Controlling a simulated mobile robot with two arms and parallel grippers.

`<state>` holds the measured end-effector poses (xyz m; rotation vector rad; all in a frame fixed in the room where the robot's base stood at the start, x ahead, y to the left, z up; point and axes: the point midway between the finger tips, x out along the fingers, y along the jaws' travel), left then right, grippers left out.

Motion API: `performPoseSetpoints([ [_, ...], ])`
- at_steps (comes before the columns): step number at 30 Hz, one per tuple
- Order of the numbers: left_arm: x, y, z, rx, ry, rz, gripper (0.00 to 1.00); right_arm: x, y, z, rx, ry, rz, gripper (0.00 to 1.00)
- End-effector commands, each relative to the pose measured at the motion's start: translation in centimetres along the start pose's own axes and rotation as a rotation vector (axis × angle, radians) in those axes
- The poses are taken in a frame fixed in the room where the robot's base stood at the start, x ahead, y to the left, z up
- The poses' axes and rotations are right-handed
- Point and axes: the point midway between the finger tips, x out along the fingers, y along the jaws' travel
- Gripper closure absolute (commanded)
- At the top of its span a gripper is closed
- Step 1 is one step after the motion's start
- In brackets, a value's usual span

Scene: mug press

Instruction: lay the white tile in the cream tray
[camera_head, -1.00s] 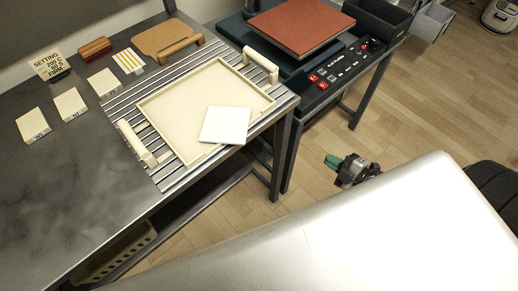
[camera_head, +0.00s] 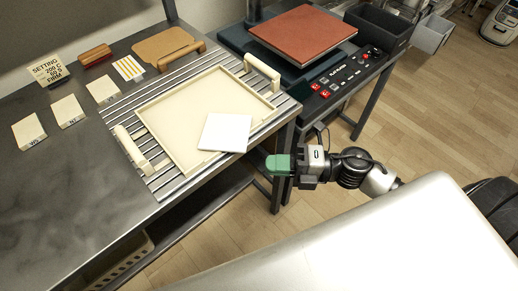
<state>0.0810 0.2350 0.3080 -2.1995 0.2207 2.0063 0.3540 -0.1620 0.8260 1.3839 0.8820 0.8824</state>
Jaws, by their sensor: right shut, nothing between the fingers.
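The white tile (camera_head: 225,132) lies at the front right of the cream tray (camera_head: 163,95). Part of it is over the tray floor, and its near right corner reaches across the front rim and past it. Its exact tilt is hard to tell. The tray sits on the slatted metal rack, with a cream handle block at each end. My right gripper (camera_head: 280,165), with green fingertips, is shut and empty. It is off the table's front edge, to the right of the tile and apart from it. My left gripper is not in view.
Cream sample tiles (camera_head: 67,111), a setting card (camera_head: 49,70) and a striped tile (camera_head: 128,68) stand left of and behind the rack (camera_head: 187,178). A press with a red-brown plate (camera_head: 302,32) stands at back right. The steel table's (camera_head: 75,190) front left is bare.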

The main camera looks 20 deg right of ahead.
Motion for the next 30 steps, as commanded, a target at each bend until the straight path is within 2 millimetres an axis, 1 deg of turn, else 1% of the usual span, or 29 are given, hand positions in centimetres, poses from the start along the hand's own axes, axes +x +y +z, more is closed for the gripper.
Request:
performPoseSetpoints([
  [1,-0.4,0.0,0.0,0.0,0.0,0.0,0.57,1.1,0.4,0.1,-0.004,0.001,0.004,1.0],
  [4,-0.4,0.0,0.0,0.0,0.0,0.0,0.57,2.1,0.2,1.2,-0.003,-0.002,0.002,1.0],
  [9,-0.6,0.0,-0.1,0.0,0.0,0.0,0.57,3.3,0.1,2.4,-0.001,-0.002,0.001,1.0],
  [15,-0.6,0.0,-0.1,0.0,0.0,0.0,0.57,3.8,0.0,2.8,0.0,-0.001,0.0,1.0],
  [23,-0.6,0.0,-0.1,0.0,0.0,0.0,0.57,3.8,0.0,2.8,0.001,-0.001,0.0,1.0],
  [30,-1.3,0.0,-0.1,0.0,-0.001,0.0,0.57,4.5,0.2,3.6,0.0,-0.001,0.0,1.0],
])
